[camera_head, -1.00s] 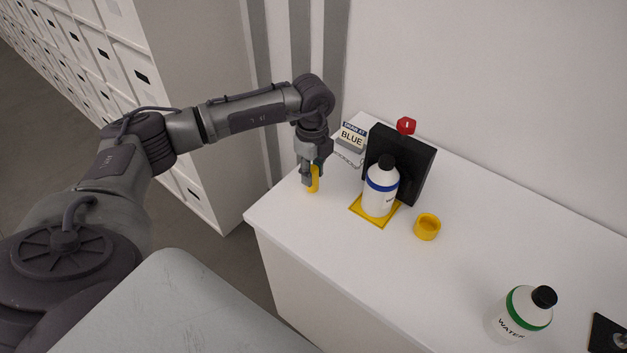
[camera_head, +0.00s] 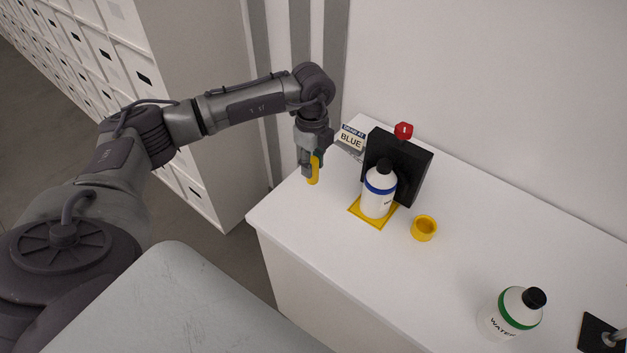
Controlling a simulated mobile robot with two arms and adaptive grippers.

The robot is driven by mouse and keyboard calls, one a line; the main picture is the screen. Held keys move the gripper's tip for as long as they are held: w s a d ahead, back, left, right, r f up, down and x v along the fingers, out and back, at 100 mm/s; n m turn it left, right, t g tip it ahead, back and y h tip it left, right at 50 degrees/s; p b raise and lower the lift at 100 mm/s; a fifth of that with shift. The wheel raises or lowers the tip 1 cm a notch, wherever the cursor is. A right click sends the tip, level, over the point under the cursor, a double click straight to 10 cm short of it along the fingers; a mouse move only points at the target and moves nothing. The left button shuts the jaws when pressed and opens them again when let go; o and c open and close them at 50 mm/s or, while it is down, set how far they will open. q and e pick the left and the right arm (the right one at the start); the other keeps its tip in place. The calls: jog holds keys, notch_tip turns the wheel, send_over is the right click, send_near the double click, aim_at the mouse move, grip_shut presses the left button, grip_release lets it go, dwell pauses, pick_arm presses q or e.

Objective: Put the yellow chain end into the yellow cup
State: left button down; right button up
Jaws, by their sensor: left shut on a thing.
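The yellow chain end (camera_head: 314,176) is a small upright yellow piece at the far left of the white table. My left gripper (camera_head: 309,168) is shut on it from above. I cannot tell whether its lower end touches the table. A stretch of grey chain shows beside the gripper, near the sign, and is partly hidden. The yellow cup (camera_head: 424,228) stands on the table to the right of the gripper, open at the top, and looks empty. My right gripper is not in view.
A BLUE sign (camera_head: 351,138) stands behind. A green-banded WATER bottle (camera_head: 511,312) stands front right.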

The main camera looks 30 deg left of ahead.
aim_at(313, 159)
pick_arm(q)
notch_tip(313, 159, up, 15)
jog(key=p, duration=0.9)
jog(key=shift+p, duration=0.3)
dwell(0.7)
jog(key=shift+d, duration=0.1)
jog(key=w+d+b, duration=0.1)
jog(key=w+d, duration=0.1)
jog(key=d, duration=1.2)
jog(key=w+d+b, duration=0.1)
jog(key=w+d, duration=0.1)
jog(key=d, duration=1.2)
jog(key=shift+w+d, duration=0.2)
jog(key=shift+w, duration=0.2)
dwell(0.8)
jog(key=shift+a, duration=0.1)
dwell(0.3)
